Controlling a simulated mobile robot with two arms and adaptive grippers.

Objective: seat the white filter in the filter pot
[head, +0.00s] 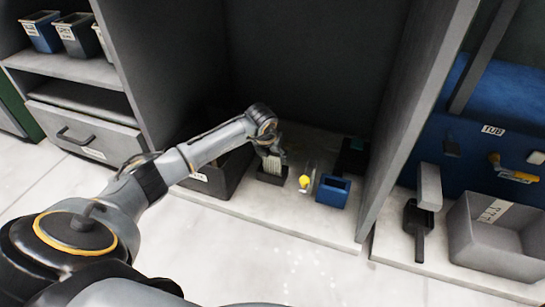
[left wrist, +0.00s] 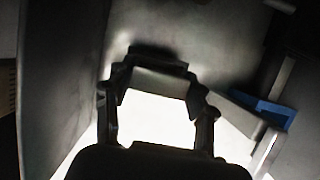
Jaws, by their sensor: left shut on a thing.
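My left gripper (head: 271,151) reaches down into the bay, and its fingers point at a small dark pot (head: 271,178) on the pale floor panel. The gripper is shut on the pale, ribbed white filter (head: 276,162), which is upright at the pot's mouth. I cannot tell how deep the filter sits or whether it touches the pot. In the left wrist view the fingers (left wrist: 158,110) are on both sides of a pale block, the filter (left wrist: 160,82), with a dark edge behind it. My right gripper is out of view.
A yellow-topped item (head: 305,182) and a blue open box (head: 333,191) stand just right of the dark pot. A dark bin (head: 222,178) is close on the left. The grey side panel (head: 412,110) bounds the bay on the right; a grey tray (head: 497,250) lies beyond it.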

